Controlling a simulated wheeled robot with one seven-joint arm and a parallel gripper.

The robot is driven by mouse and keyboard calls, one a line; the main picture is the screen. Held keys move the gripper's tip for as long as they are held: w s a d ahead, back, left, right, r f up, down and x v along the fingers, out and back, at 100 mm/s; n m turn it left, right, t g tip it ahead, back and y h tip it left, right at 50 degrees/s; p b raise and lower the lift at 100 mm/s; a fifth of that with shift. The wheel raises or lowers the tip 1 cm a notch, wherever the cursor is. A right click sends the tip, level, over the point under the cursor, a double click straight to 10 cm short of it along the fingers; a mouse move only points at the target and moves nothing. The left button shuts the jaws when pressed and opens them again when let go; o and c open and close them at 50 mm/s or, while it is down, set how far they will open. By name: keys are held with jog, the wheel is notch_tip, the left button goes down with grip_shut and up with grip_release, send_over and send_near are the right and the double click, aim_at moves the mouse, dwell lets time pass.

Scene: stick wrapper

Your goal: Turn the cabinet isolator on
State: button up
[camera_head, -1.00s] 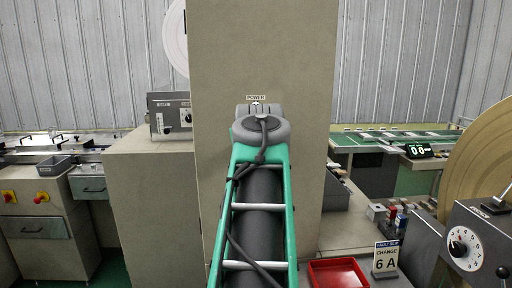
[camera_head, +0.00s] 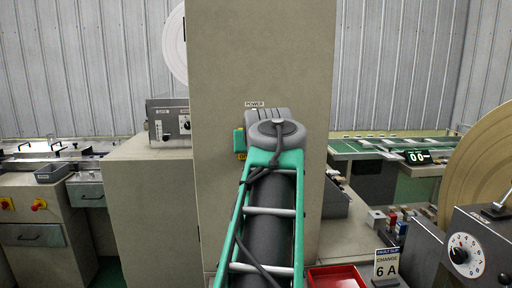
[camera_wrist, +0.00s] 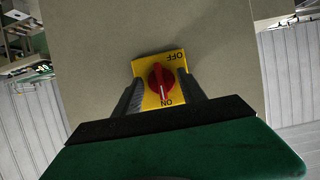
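The cabinet isolator is a red rotary knob (camera_wrist: 161,76) on a yellow plate (camera_wrist: 150,98) with OFF and ON lettering, upside down in the wrist view. The white mark on the knob points down toward ON. My gripper (camera_wrist: 160,82) is open, with one dark finger on each side of the knob and yellow showing between. The tall beige cabinet (camera_head: 225,60) carries a POWER label (camera_head: 254,104). My wrist covers most of the area below that label in the head view. A small green and yellow patch shows left of my wrist; I cannot tell whether it includes the plate.
A grey dial box (camera_head: 470,250) is at far right. A grey control box (camera_head: 168,120) sits left of the cabinet.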

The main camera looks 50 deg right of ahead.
jog(key=shift+o, duration=0.9)
jog(key=v, duration=0.8)
jog(key=shift+b, duration=0.3)
jog(key=shift+w+f, duration=0.1)
jog(key=w+a+f+n+y+p, duration=0.2)
jog(key=w+a+f+y, duration=0.2)
jog(key=w+a+f, duration=0.35)
jog(key=w+a+f+n+y+p, duration=0.1)
jog(key=w+a+f+n+y, duration=0.2)
jog(key=a+f, duration=0.65)
jog(key=s+a+f+n+g+y+p, duration=0.1)
jog(key=s+a+f+n+g, duration=0.1)
jog(key=a+f, duration=0.7)
jog(key=s+a+f+n+g+y+p, duration=0.1)
jog(key=s+a+f, duration=0.4)
jog(key=a+f, duration=0.5)
jog(key=f+n+g+y, duration=0.1)
jog(key=n+g, duration=0.1)
jog(key=shift+s+a+g, duration=0.15)
jog(key=shift+s+g, duration=0.1)
jog(key=shift+g, duration=0.05)
